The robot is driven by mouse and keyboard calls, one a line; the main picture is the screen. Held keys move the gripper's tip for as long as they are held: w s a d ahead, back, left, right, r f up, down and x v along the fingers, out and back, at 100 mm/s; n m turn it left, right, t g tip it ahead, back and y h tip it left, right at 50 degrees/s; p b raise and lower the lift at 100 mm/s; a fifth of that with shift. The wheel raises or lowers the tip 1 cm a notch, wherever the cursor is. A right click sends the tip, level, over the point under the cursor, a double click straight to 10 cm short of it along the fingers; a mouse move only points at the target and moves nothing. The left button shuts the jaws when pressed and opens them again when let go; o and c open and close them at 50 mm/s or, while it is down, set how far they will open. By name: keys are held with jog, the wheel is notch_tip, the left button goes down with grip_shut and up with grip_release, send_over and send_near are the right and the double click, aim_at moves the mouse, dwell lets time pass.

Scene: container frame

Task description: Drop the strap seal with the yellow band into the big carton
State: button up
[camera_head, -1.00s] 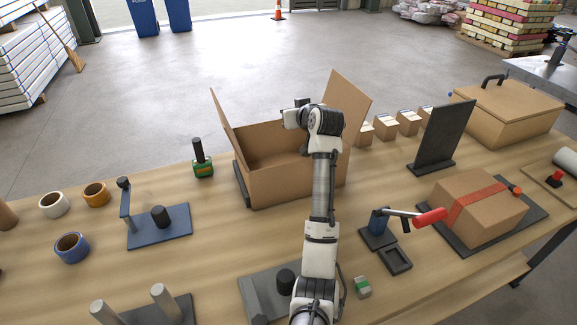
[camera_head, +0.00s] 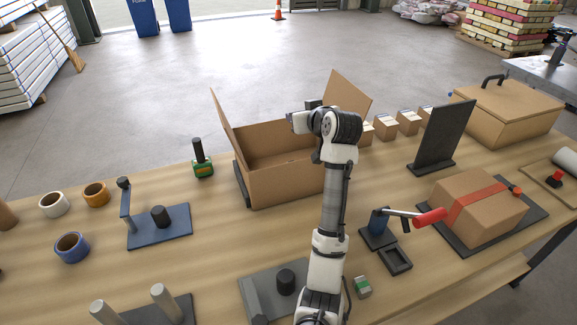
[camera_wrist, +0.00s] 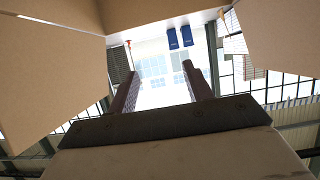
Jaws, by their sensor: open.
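The big carton (camera_head: 285,183) stands open on the table, with tall flaps raised at left and right. My gripper's fingers are hard to make out in the head view, where my wrist is above the carton's right part. In the wrist view my gripper (camera_wrist: 160,68) is open, with nothing between its two fingers. Carton board (camera_wrist: 150,12) fills the top and both upper sides of that view. I cannot make out a strap seal with a yellow band in either view. The carton's floor is partly hidden by its front wall and my arm.
A green-based black-handled tool (camera_head: 203,168) stands left of the carton. A dark upright plate (camera_head: 443,135) and a red-taped box (camera_head: 475,208) are at right. A small green-and-white block (camera_head: 362,287) lies near my arm. Tape rolls (camera_head: 71,247) lie at left.

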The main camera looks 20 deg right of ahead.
jog(key=v, duration=0.7)
dwell(0.3)
